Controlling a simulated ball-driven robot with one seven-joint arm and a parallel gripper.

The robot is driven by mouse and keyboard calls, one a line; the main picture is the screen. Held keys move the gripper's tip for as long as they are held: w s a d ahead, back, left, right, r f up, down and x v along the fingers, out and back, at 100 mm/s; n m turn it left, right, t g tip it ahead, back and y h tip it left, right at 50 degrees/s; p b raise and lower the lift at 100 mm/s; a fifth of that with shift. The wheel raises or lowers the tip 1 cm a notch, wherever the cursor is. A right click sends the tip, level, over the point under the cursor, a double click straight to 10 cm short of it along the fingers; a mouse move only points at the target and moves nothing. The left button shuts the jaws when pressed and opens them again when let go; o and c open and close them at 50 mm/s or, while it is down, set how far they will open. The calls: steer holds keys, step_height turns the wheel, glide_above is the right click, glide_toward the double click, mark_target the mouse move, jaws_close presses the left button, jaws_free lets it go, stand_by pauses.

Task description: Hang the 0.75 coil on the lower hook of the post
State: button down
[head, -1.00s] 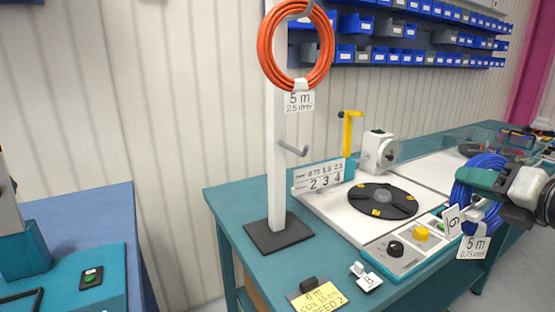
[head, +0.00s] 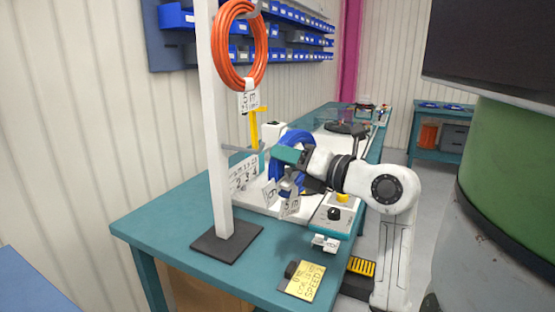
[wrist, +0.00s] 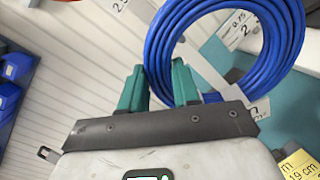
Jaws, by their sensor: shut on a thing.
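The blue coil (head: 299,137) with white tags (head: 290,208) is in my gripper (head: 287,158), whose teal fingers are shut on it. The white post (head: 214,120) stands on a dark base at the left of the bench.
A yellow bracket (head: 254,132) shows just behind the lower hook. The winding machine with its control panel (head: 322,215) lies behind and below my arm. A yellow note (head: 303,281) is at the bench's front edge. Blue bins (head: 176,18) line the wall.

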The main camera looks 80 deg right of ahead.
steer(key=w+d+f+b, duration=0.1)
steer(key=w+b, duration=0.1)
steer(key=w, duration=0.4)
steer(key=w+d+f+b, duration=0.1)
steer(key=w+d+b, duration=0.1)
steer(key=w, duration=0.4)
steer(key=shift+f, duration=0.35)
stand_by(0.7)
stand_by(0.3)
steer(key=shift+c, duration=0.5)
jaws_free()
steer(key=shift+s, duration=0.1)
stand_by(0.4)
